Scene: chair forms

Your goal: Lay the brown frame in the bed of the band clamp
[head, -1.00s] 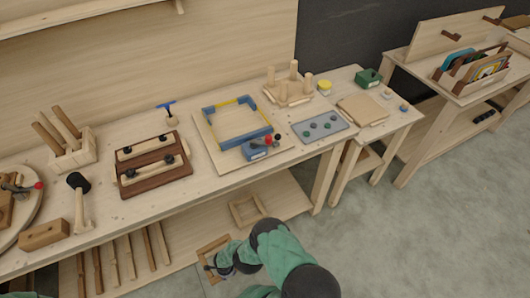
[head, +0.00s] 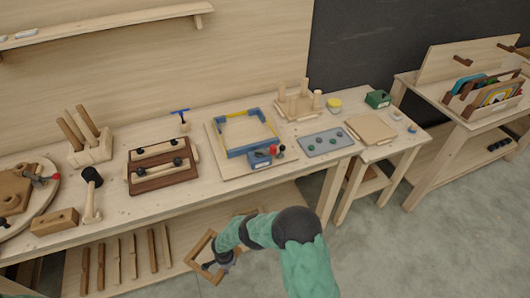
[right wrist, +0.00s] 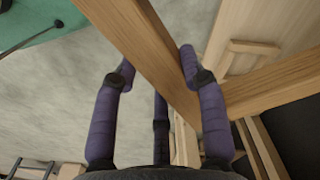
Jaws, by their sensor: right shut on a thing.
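The brown frame (head: 197,250) is a square wooden frame, held tilted in front of the lower shelf in the head view. My right gripper (head: 225,258) is shut on one of its bars. In the right wrist view the gripper's fingers (right wrist: 157,78) lie on either side of a bar of the frame (right wrist: 150,50), near a corner. The band clamp is on the bench top, behind and above my right gripper. My left gripper is out of view.
The clamp's board (head: 214,142) lies between a brown jig (head: 158,182) and a grey plate with knobs (head: 327,142). A red-knobbed blue block (head: 260,159) sits at the clamp's front. The bench's front edge lies between the frame and the clamp.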

